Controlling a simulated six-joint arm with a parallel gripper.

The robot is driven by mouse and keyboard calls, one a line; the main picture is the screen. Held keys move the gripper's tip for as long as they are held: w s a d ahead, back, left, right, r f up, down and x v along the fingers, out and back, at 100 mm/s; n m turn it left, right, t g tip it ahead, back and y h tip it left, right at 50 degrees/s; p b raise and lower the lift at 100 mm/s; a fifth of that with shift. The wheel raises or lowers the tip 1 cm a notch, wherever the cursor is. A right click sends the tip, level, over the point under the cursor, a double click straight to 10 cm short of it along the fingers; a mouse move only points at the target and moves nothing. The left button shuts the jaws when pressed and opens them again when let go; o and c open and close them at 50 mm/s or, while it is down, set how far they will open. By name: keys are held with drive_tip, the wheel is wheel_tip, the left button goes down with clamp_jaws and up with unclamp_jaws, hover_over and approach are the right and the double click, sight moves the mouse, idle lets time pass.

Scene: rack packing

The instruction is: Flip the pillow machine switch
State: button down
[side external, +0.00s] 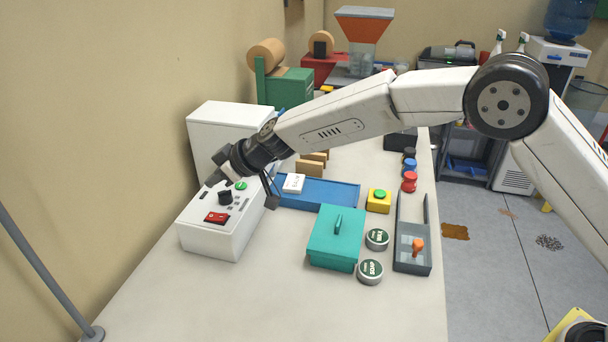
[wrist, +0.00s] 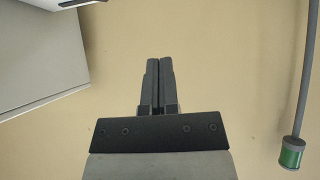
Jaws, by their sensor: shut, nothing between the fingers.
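The white pillow machine (side external: 212,236) stands at the left of the table against the wall. Its sloped top panel carries a red switch (side external: 217,217), a black knob (side external: 225,197) and a green button (side external: 241,186). My gripper (side external: 214,180) is over the back left of this panel, above and behind the red switch. Whether it touches the panel cannot be told. In the wrist view my gripper (wrist: 159,62) has its two dark fingers together with nothing between them, against the beige wall. The switch does not show in the wrist view.
A blue tray (side external: 330,196) with a white packet (side external: 293,184) lies right of the machine. A teal lidded box (side external: 334,240), round tins (side external: 371,271) and a grey holder (side external: 421,264) stand farther right. The table front is clear. A grey pole (side external: 45,280) stands left.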

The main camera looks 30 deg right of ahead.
drive_tip(key=shift+w+a+r+v, duration=0.1)
drive_tip(key=shift+r+v, duration=0.05)
drive_tip(key=shift+v, duration=0.65)
drive_tip(key=shift+w+a+r+v, duration=0.1)
drive_tip(key=shift+r+v, duration=0.05)
drive_tip(key=shift+v, duration=0.65)
drive_tip(key=shift+w+r+v, duration=0.1)
drive_tip(key=shift+r+v, duration=0.05)
drive_tip(key=shift+v, duration=0.6)
drive_tip(key=s+d+f+m+g+h, duration=0.2)
drive_tip(key=s+d+f+m+h, duration=0.1)
drive_tip(key=s+d, duration=1.2)
drive_tip(key=s+d+f+m+g+h, duration=0.2)
drive_tip(key=s+d+f+m+h, duration=0.2)
drive_tip(key=s+d, duration=1.1)
wheel_tip(320, 180, down, 2)
drive_tip(key=shift+s+d+f+m+g, duration=0.15)
drive_tip(key=shift+s+d+m+g, duration=0.3)
drive_tip(key=shift+m, duration=0.55)
